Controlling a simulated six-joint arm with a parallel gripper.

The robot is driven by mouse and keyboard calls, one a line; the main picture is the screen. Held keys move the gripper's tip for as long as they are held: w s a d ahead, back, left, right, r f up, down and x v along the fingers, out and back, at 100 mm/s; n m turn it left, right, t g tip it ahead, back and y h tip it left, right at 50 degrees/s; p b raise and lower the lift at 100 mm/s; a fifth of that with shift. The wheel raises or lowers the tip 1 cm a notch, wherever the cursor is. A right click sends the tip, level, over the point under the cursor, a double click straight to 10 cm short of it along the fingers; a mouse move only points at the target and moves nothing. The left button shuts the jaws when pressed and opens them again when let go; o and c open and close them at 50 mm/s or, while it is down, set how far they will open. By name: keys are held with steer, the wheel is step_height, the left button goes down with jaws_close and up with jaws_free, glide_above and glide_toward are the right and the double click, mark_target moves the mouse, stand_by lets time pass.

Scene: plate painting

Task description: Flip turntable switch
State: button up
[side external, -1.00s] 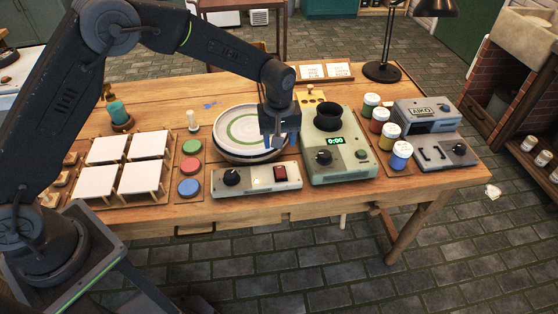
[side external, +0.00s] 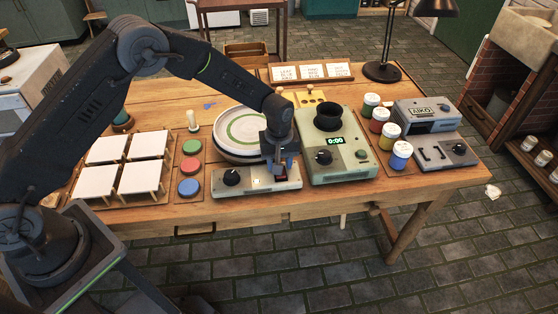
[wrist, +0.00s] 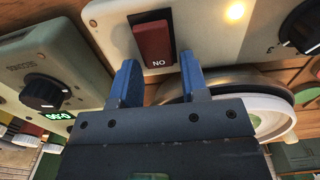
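The turntable control box (side external: 238,188) lies at the table's front edge, with a black knob (side external: 231,177) and a red rocker switch (wrist: 153,42). A label by the switch in the wrist view appears as an upside-down "ON". The turntable plate (side external: 235,120), white with a green ring, sits behind the box; its rim also shows in the wrist view (wrist: 284,112). My gripper (side external: 280,167) points down over the switch end of the box, partly hiding the switch in the side view. Its blue fingers (wrist: 158,70) are apart with nothing between them. Contact with the switch cannot be told.
A green-grey device (side external: 335,170) with a "0:00" display stands close right of my gripper. Paint jars (side external: 380,121) and a grey machine (side external: 430,120) are farther right. White tiles (side external: 105,180) and coloured discs (side external: 190,165) are left. A lamp (side external: 385,70) stands at the back.

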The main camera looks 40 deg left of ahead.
steer(key=c, duration=0.7)
steer(key=shift+o, duration=0.2)
steer(key=shift+s+d+r+t+y, duration=0.15)
steer(key=shift+t+y, duration=0.45)
steer(key=shift+s+d+r+t+y, duration=0.1)
steer(key=shift+r+t+y, duration=0.05)
steer(key=shift+t+y, duration=0.45)
steer(key=o, duration=0.9)
steer(key=shift+r, duration=0.1)
steer(key=v, duration=1.3)
steer(key=shift+d+r, duration=0.1)
steer(key=shift+r, duration=0.2)
